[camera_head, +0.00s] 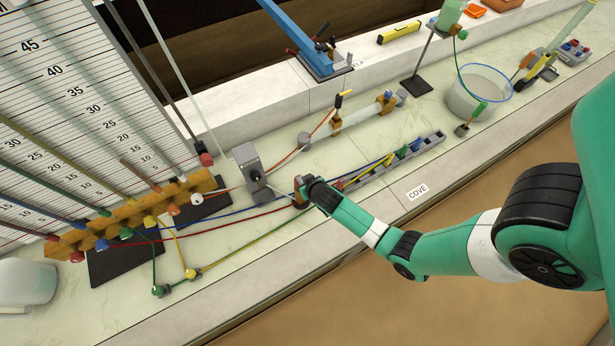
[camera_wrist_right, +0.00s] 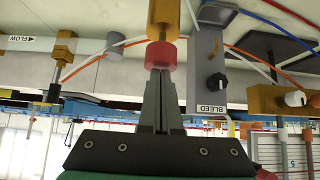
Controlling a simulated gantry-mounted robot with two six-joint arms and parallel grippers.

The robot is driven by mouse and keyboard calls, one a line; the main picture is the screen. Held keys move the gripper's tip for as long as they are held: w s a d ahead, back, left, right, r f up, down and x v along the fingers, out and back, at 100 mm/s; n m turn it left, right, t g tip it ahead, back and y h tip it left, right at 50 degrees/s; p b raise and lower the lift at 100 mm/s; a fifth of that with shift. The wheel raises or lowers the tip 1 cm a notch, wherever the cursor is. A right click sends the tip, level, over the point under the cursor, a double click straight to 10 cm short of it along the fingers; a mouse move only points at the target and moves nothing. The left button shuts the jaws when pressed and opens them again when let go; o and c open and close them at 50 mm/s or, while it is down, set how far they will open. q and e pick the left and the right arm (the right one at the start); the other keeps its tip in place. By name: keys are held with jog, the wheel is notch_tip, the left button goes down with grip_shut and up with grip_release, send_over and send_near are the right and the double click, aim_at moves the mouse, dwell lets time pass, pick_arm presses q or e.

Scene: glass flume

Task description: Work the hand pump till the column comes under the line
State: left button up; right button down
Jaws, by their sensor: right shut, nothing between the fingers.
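My right gripper (camera_head: 306,188) is over the bench, right of the grey block marked BLEED (camera_head: 249,168). In the wrist view its two fingers (camera_wrist_right: 160,74) are together, tips at a red collar or knob (camera_wrist_right: 162,54) on a brass cylinder (camera_wrist_right: 163,18), apparently the hand pump. Whether they touch is unclear. In the head view the wrist hides most of this part. I cannot make out the liquid levels or a target line. My left gripper is not in view.
Coloured hoses cross the bench around my wrist. A slotted grey rack (camera_head: 420,145) lies to the right, with a clear tube in brass holders (camera_head: 362,116) behind. A bucket (camera_head: 480,92) stands farther right. The front ledge marked COVE (camera_head: 417,192) is clear.

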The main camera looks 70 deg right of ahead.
pick_arm(q)
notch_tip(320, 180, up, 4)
jog(key=p, duration=0.3)
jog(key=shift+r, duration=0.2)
pick_arm(e)
jog(key=w+d+r+v, duration=0.1)
jog(key=v, duration=1.1)
jog(key=shift+r, duration=0.3)
dwell(2.3)
pick_arm(q)
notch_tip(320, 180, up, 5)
jog(key=p, duration=0.5)
pick_arm(e)
notch_tip(320, 180, up, 5)
jog(key=shift+s+a+f, duration=0.1)
jog(key=shift+a, duration=0.05)
